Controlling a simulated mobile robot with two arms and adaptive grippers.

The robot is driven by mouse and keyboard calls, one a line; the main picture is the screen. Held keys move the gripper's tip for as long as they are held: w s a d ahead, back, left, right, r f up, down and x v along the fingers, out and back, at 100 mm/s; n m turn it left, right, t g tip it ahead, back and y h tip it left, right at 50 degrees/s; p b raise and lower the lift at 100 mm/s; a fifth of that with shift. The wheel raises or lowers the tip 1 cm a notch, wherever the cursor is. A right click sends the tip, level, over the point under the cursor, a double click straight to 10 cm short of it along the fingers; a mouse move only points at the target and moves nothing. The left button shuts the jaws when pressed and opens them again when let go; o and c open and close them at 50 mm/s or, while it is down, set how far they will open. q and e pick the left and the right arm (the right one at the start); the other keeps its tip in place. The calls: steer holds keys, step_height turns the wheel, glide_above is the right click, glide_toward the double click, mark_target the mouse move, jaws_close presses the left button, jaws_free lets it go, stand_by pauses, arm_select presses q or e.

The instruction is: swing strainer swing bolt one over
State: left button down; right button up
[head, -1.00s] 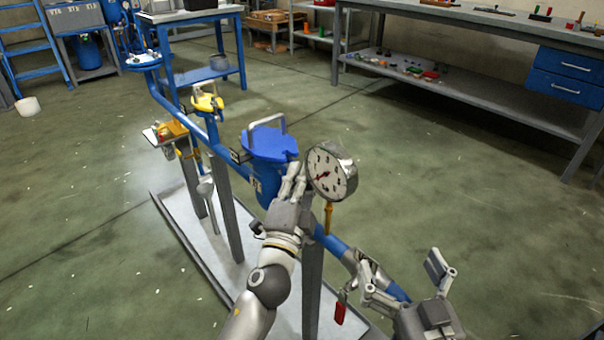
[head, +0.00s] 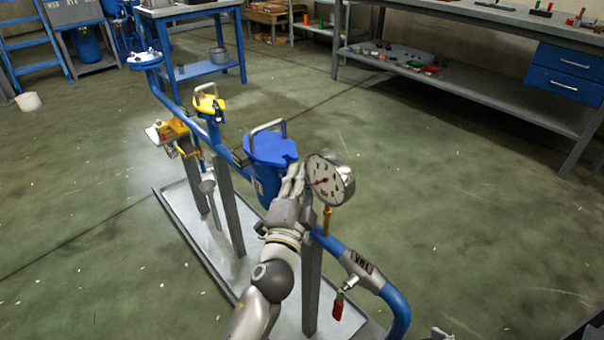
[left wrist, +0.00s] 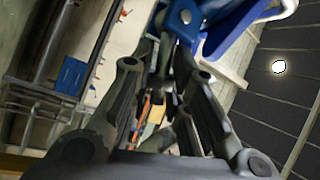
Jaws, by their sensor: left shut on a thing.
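The strainer is a blue pot (head: 266,186) with a blue lid (head: 272,149) and a grey bail handle on top, set in the blue pipe line. My left gripper (head: 293,182) is at the near right side of the strainer, just below the lid rim. It is shut on a small dark part, seemingly the swing bolt (left wrist: 167,85), between the fingertips in the left wrist view. The fingers hide most of the bolt in the head view, so its tilt cannot be told. Only a small tip of my right gripper (head: 440,333) shows at the bottom edge.
A round pressure gauge (head: 330,178) stands close right of my left gripper. A red-tagged valve (head: 338,305) hangs under the pipe (head: 380,285). A yellow-topped fitting (head: 209,103) is further back. The floor to the right is clear, up to a workbench (head: 470,40).

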arm_select(q)
steer(key=shift+a+r+n+g+p, duration=0.15)
steer(key=shift+n+g+p, duration=0.3)
steer(key=shift+p, duration=0.7)
arm_select(e)
steer(key=s+d+f+g+h, duration=0.1)
steer(key=s+g, duration=0.3)
steer(key=s, duration=0.4)
steer(key=shift+s+d+f+g, duration=0.3)
steer(key=shift+d+f, duration=0.25)
steer(key=shift+d, duration=0.3)
arm_select(q)
steer(key=c, duration=1.6)
jaws_free()
steer(key=shift+o, duration=0.2)
steer(key=v, duration=0.8)
